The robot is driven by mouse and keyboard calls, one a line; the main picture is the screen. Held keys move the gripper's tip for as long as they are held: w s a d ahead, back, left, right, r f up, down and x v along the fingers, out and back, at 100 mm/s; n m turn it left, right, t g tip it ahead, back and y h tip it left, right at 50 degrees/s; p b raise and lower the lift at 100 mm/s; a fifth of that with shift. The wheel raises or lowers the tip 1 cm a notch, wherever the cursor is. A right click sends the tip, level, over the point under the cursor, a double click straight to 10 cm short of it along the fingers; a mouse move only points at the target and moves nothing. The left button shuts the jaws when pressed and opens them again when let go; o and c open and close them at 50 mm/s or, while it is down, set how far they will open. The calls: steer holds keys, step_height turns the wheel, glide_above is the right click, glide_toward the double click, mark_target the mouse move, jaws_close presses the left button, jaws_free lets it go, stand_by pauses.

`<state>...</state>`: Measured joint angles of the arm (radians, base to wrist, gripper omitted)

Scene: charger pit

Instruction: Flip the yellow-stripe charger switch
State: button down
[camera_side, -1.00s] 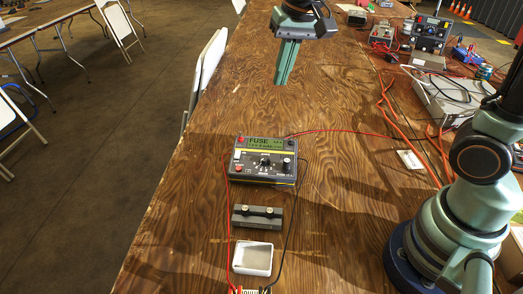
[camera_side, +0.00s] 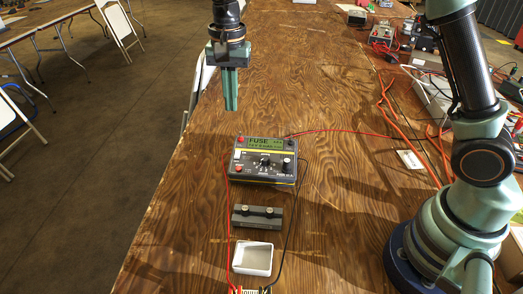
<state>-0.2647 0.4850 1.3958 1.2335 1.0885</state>
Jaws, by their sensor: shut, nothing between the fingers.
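The charger (camera_side: 263,161) is a dark grey box with a yellow stripe along its front, standing on the wooden table. Its top panel has a green display reading FUSE, a central dial, a red knob and other small controls. Which control is the switch is too small to tell. My gripper (camera_side: 231,108) points straight down above the table, behind the charger and slightly left of its middle. Its green fingers are shut with nothing between them and are apart from the charger.
A grey block with two brass-coloured posts (camera_side: 256,217) and a white tray (camera_side: 252,259) stand in front of the charger. A red cable (camera_side: 330,131) runs right from the charger, and a black one runs down its right side. Instruments crowd the back right. The table behind the charger is clear.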

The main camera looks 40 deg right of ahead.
mark_target(236, 156)
steer(key=shift+f, duration=0.1)
steer(key=f, duration=1.3)
steer(key=shift+w+d+f, duration=0.25)
steer(key=shift+d+f, duration=0.1)
steer(key=shift+f, duration=0.05)
